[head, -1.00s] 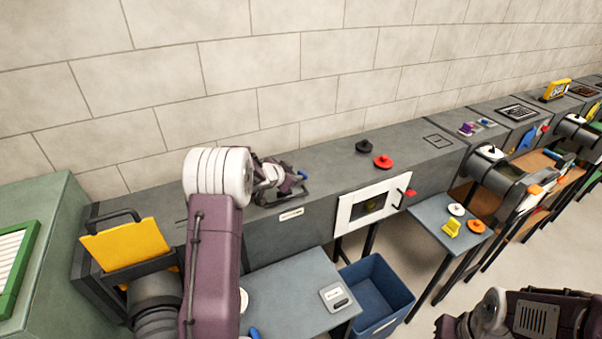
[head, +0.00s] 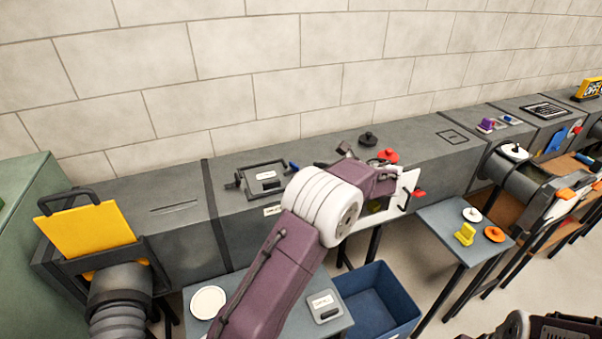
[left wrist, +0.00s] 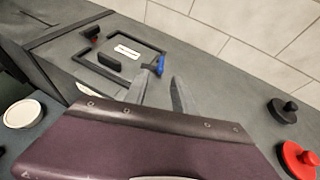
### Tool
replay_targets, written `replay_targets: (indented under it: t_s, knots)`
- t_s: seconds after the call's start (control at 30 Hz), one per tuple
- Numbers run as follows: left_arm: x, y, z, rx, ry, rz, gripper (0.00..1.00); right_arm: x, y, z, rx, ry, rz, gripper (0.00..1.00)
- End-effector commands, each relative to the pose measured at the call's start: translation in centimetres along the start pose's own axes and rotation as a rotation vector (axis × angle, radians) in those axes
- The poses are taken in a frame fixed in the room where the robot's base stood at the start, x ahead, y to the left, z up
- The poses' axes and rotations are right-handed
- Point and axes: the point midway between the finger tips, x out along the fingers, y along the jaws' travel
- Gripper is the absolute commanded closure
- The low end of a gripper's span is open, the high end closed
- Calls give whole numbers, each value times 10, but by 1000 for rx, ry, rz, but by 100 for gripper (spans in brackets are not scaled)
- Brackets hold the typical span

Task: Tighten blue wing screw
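The blue wing screw (head: 294,166) is at the right edge of a framed hatch (head: 250,190) on top of the grey duct. In the left wrist view the blue wing screw (left wrist: 160,65) sits at the hatch frame's corner, just beyond my fingertips. My left gripper (left wrist: 158,86) has its two fingers apart with nothing between them. In the head view it (head: 346,151) is right of the hatch, apart from the screw and partly hidden by my arm. My right arm shows only at the bottom right; its gripper is out of view.
A black knob (head: 368,139) and a red knob (head: 388,156) stand on the duct to the right. A yellow plate (head: 88,238) stands in a slot at left. A blue bin (head: 400,290) is below.

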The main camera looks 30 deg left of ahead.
Motion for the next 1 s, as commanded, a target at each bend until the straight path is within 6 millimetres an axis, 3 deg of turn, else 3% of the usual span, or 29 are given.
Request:
replay_targets:
  t_s: [0.23,0.6,0.97,1.0]
  knots:
    - [9,-4,5,24,-28,1,68,0,0,0,0,0,0,65]
    - [79,-3,7,21,-25,1,68,-2,0,0,0,0,0,65]
    - [91,-4,6,21,-25,-2,68,-2,0,0,0,0,0,65]
    - [91,-4,6,21,-25,-1,74,-2,0,0,0,0,0,65]
